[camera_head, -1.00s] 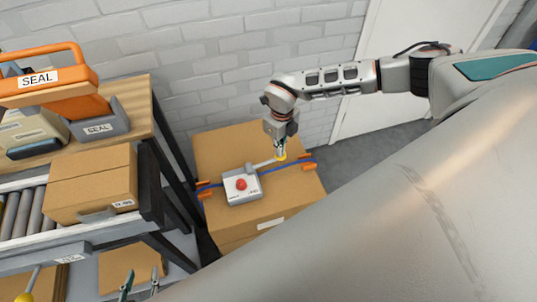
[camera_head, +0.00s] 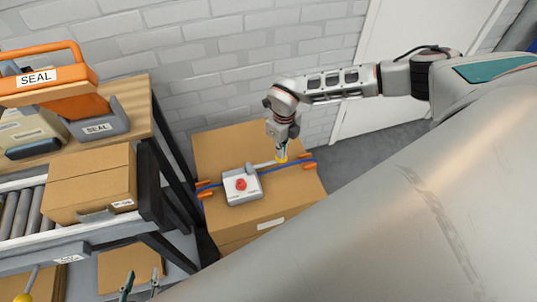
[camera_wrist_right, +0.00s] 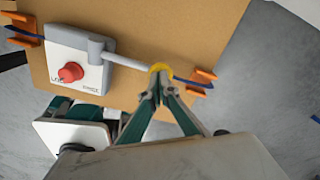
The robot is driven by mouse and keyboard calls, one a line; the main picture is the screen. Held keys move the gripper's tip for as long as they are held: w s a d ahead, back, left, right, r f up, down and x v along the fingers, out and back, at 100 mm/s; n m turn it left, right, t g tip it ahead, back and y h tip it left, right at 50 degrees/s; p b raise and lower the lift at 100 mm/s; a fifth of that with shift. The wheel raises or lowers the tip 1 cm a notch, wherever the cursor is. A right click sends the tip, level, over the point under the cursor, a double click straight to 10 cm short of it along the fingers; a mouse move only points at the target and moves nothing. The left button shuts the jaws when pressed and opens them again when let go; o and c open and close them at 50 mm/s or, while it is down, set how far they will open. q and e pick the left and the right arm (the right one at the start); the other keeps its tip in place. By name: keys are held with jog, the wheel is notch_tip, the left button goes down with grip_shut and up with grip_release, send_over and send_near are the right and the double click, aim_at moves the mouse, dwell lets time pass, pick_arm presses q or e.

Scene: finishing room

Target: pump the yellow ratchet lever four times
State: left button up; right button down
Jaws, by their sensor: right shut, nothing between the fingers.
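The ratchet lever is a grey arm with a yellow tip (camera_head: 281,159), reaching right from a white tensioner unit (camera_head: 240,187) with a red knob. The unit sits on a cardboard box (camera_head: 235,145). In the right wrist view the yellow tip (camera_wrist_right: 160,68) is just beyond my fingertips. My right gripper (camera_head: 281,154) is shut and empty, its fingertips at the yellow tip; contact is hard to tell. It also shows in the wrist view (camera_wrist_right: 158,86). My left gripper (camera_head: 140,284) is at the bottom edge, fingertips apart, mostly cut off.
A blue strap (camera_head: 295,167) crosses the box between orange corner pieces (camera_head: 308,160). At the left stand a shelf with an orange SEAL tool (camera_head: 50,80) and a roller table with a carton (camera_head: 95,185). A brick wall is behind.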

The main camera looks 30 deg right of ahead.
jog(key=r+p, duration=0.2)
jog(key=a+r+p, duration=0.1)
jog(key=r+p, duration=0.1)
jog(key=shift+w+a+r, duration=0.1)
jog(key=shift+w+r, duration=0.05)
jog(key=shift+r, duration=0.1)
jog(key=shift+w+a+r+p, duration=0.1)
jog(key=shift+a+r+p, duration=0.15)
jog(key=shift+r, duration=0.35)
jog(key=shift+a+r+p, duration=0.15)
jog(key=shift+r+p, duration=0.15)
jog(key=shift+r, duration=0.25)
jog(key=shift+f, duration=0.4)
jog(key=shift+f+b, duration=0.35)
jog(key=shift+b, duration=0.15)
